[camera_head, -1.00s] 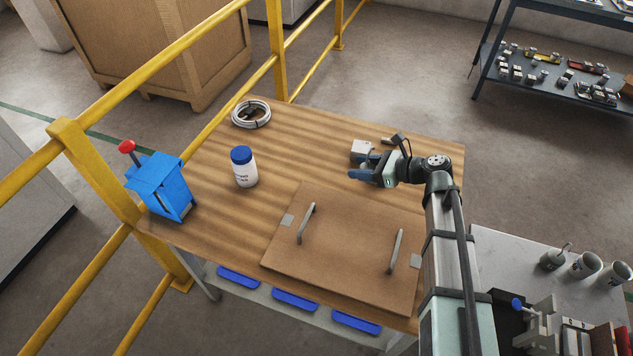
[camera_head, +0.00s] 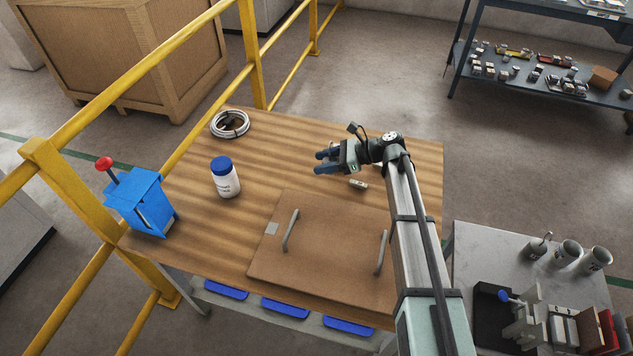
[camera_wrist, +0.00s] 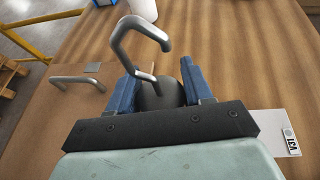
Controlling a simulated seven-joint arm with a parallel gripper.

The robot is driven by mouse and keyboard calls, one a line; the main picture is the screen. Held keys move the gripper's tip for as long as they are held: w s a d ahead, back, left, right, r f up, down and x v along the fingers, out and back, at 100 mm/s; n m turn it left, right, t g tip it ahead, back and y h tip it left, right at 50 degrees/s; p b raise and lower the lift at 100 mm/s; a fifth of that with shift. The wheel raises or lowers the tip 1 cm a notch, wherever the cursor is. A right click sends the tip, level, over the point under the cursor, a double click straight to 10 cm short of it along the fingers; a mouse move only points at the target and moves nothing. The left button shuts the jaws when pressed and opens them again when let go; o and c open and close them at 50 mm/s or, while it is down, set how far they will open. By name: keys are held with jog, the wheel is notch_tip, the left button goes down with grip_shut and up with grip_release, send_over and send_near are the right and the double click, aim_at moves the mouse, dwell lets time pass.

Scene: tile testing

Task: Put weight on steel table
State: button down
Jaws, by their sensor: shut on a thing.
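In the wrist view, my gripper (camera_wrist: 157,88) is shut on a dark rounded weight (camera_wrist: 155,97) with a bent grey metal hook (camera_wrist: 122,43) rising from it. The weight sits between the blue fingers; its lower part is hidden. In the head view, my gripper (camera_head: 320,162) is over the back half of the wooden table (camera_head: 283,165), and the weight cannot be made out there. The grey steel table (camera_head: 470,275) stands at the right, beyond my arm from the gripper.
The steel table holds mugs (camera_head: 596,260), a small hooked item (camera_head: 539,246) and a stand (camera_head: 525,325). Yellow railing (camera_head: 250,50) runs at left.

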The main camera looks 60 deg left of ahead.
aim_at(324, 187)
jog(key=shift+f, duration=3.95)
jog(key=shift+f, duration=0.1)
jog(key=c, duration=0.7)
grip_release()
jog(key=shift+c, duration=0.2)
jog(key=shift+w, duration=0.1)
jog(key=v, duration=1.1)
jog(key=shift+d, duration=0.1)
jog(key=shift+o, duration=1.4)
jog(key=shift+w+d+r, duration=0.2)
jog(key=shift+w, duration=0.1)
